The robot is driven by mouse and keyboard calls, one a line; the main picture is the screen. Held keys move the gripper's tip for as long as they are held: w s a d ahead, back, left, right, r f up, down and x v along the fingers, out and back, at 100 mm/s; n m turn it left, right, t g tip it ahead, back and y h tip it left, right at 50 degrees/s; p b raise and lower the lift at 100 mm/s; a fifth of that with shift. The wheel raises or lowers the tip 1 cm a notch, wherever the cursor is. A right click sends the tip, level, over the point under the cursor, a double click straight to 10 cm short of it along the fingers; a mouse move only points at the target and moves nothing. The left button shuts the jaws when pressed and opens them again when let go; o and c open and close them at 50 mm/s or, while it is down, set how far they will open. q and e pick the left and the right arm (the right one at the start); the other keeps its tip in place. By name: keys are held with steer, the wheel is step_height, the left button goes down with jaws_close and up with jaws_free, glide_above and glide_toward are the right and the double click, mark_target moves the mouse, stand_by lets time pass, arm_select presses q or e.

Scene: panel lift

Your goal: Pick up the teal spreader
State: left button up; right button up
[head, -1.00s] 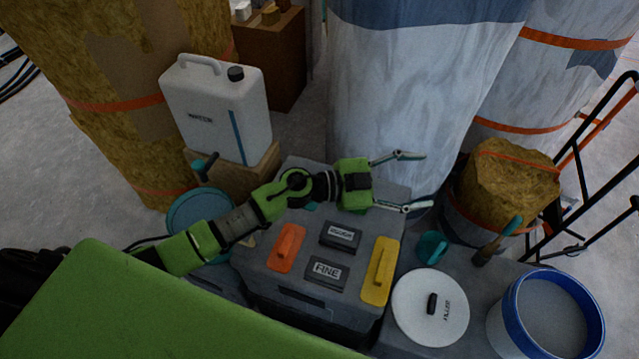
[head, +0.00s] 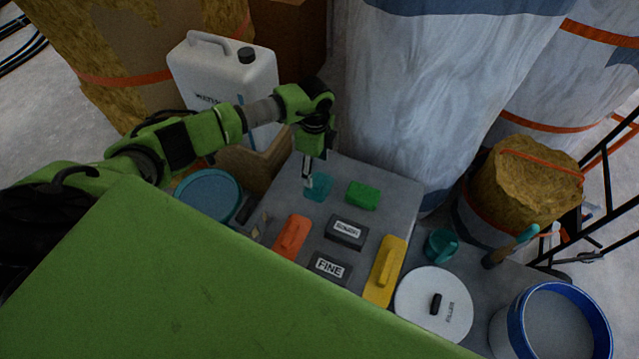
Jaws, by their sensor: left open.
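The teal spreader (head: 321,184) lies on the top of the grey box (head: 392,192), near its far left part. My left gripper (head: 308,180) points down at the spreader's left side, with its jaws open. The fingers hide part of the spreader, and I cannot tell whether they touch it. My right gripper is not in view.
The box also bears a green block (head: 362,195), an orange float (head: 291,237), a yellow float (head: 385,270) and two dark blocks, one marked FINE (head: 330,268). A white canister (head: 215,80) stands behind my left arm. A tall wrapped roll (head: 415,90) stands behind the box.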

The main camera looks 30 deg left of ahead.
mark_target(319, 180)
arm_select(q)
steer(key=shift+w+d+f, duration=0.1)
steer(key=shift+w+f, duration=0.05)
steer(key=shift+f, duration=1.15)
steer(key=shift+w+d+f, duration=0.1)
steer(key=shift+f, duration=1.25)
steer(key=shift+w+d+f, duration=0.1)
steer(key=shift+w+f, duration=0.05)
steer(key=shift+f, duration=1.15)
steer(key=c, duration=1.2)
